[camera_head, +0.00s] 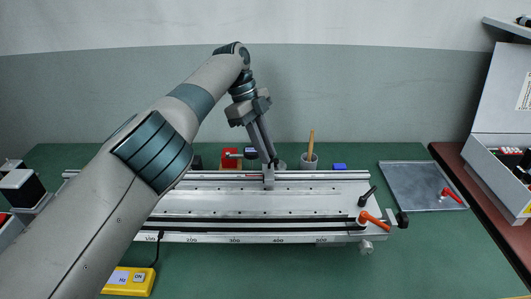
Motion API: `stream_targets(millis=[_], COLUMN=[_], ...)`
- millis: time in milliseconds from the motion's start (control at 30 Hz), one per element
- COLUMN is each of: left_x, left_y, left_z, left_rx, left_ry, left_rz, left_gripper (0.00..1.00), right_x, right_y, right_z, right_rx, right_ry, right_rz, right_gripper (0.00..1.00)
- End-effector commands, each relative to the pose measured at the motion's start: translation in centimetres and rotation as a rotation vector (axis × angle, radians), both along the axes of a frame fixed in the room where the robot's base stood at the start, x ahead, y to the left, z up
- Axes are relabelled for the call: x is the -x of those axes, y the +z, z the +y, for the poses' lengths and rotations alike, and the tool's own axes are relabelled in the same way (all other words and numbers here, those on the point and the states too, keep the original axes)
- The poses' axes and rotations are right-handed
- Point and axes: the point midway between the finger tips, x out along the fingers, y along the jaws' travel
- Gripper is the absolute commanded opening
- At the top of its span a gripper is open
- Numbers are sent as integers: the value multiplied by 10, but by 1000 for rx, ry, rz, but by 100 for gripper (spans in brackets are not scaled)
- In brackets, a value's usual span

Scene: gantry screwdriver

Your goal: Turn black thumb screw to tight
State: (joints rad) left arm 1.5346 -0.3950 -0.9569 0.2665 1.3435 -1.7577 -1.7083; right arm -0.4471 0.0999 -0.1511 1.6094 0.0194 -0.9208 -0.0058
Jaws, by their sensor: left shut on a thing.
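My left gripper (271,160) points down at the back rail of the silver gantry (230,203), its fingers close together. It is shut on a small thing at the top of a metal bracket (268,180). That thing seems to be the black thumb screw, but the fingers hide it, so its turn and seating cannot be told. My right gripper is not in view.
At the gantry's right end are a black lever (367,196), an orange lever (374,219) and a black knob (402,219). A metal tray (415,185) lies right. The front right table is clear.

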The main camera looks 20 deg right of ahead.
Motion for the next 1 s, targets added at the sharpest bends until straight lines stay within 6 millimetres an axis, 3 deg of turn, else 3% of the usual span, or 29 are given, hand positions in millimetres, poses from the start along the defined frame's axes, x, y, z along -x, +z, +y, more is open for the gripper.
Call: stream_targets(millis=[533,567,633,1000], left_x=[2,2,2,1], left_y=[-2,-2,-2,0], left_z=[0,0,0,0], left_rx=[-3,-3,-2,-1], left_ry=[-9,-9,-9,-7], left_rz=[6,6,5,2], left_gripper=[0,19,35,35], right_x=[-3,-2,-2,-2], right_y=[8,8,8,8], right_z=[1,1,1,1], right_rx=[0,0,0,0], right_ry=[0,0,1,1], right_rz=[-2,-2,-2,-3], right_gripper=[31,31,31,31])
